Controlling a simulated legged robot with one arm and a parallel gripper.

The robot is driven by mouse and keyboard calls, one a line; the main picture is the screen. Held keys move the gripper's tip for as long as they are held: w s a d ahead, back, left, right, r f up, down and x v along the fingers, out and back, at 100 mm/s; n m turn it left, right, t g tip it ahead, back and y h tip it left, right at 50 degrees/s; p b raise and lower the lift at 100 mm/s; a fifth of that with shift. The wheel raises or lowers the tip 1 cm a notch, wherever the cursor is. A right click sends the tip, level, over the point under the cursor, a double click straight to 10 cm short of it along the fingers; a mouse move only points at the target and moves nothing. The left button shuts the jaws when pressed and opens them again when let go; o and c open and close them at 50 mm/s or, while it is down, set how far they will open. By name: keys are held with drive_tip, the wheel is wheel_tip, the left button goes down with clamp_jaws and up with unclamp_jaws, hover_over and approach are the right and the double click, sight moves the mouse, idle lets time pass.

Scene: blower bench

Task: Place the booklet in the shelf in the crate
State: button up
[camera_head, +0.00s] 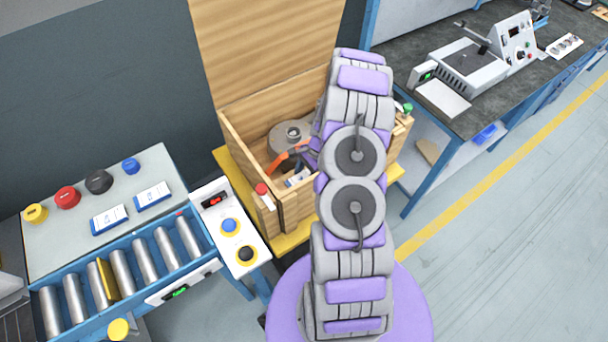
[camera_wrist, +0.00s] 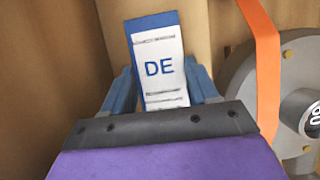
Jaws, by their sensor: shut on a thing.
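The booklet (camera_wrist: 158,68), white with a blue top edge and "DE" printed on it, stands between the two blue fingers of my gripper (camera_wrist: 160,85) in the wrist view. The gripper is shut on it. In the head view the wooden crate (camera_head: 238,142) stands with its tall lid raised, and my arm reaches down into it. A small white-and-blue piece of the booklet (camera_head: 297,178) shows inside the crate, beside my arm. My arm hides the crate's right part. I cannot tell whether the booklet touches a wall.
A round grey blower (camera_head: 290,138) with an orange strap (camera_head: 284,158) sits inside the crate, close right of the booklet in the wrist view. Two other booklets (camera_head: 110,219) lie on the left bench behind a roller conveyor (camera_head: 122,270). A dark workbench (camera_head: 455,110) stands at right.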

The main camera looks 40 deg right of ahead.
drive_tip(key=o, duration=0.7)
drive_tip(key=shift+d+f, duration=0.1)
drive_tip(key=shift+d, duration=0.3)
drive_tip(key=o, duration=0.4)
drive_tip(key=shift+s+d+f, duration=0.1)
drive_tip(key=shift+d+f, duration=0.05)
drive_tip(key=shift+d, duration=0.9)
drive_tip(key=shift+s+a, duration=0.1)
drive_tip(key=shift+a, duration=0.35)
